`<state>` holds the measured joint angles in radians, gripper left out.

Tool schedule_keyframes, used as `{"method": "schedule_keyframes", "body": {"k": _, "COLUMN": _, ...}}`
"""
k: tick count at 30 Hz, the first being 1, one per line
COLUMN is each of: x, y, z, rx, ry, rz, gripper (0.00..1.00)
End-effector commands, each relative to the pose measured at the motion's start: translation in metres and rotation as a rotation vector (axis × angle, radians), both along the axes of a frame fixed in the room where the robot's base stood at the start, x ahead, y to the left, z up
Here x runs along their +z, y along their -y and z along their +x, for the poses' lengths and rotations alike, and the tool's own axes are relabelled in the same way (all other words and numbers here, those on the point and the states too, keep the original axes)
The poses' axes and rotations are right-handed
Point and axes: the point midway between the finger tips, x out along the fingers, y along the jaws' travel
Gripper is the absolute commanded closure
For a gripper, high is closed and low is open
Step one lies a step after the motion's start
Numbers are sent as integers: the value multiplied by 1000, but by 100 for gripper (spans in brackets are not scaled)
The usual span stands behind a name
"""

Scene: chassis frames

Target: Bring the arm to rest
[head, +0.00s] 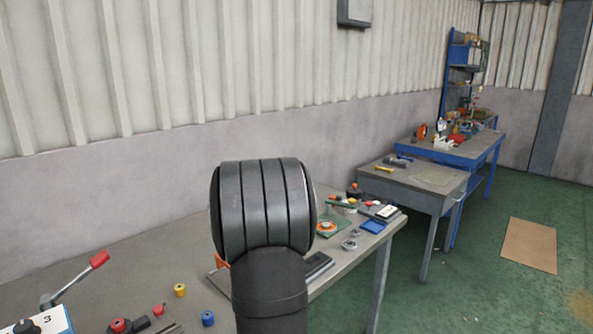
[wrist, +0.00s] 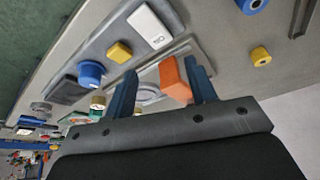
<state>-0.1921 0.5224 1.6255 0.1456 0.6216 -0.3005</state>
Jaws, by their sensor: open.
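My gripper (wrist: 162,84) shows in the wrist view with its two blue fingers apart. An orange block (wrist: 174,78) appears between the fingers, close to the right one; I cannot tell whether it touches. A tray (wrist: 196,48) with a white block (wrist: 149,27), a yellow block (wrist: 119,52) and a blue round part (wrist: 90,70) lies beyond the fingers. In the head view my dark arm link (head: 263,210) rises over the workbench (head: 130,262) and hides the gripper and part of the bench.
A yellow cylinder (head: 180,290), a blue cylinder (head: 208,318) and a red-handled lever (head: 99,259) are on the near bench, left of my arm. Several parts, including a blue box (head: 373,227), crowd its right end. A grey table (head: 405,182) and blue bench (head: 450,155) stand beyond.

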Motion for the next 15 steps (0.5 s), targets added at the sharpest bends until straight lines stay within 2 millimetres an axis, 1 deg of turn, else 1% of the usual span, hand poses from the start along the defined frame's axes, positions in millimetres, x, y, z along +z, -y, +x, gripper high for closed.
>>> {"method": "schedule_keyframes", "body": {"k": 1, "x": -4, "y": 11, "z": 2, "rx": -13, "ry": -2, "rz": 0, "gripper": 49}}
{"method": "schedule_keyframes", "body": {"k": 7, "x": -17, "y": 48, "z": 9, "rx": -43, "ry": 2, "rz": -1, "gripper": 49}}
{"method": "schedule_keyframes", "body": {"k": 15, "x": -34, "y": 99, "z": 14, "rx": -86, "ry": 7, "rz": -5, "gripper": 49}}
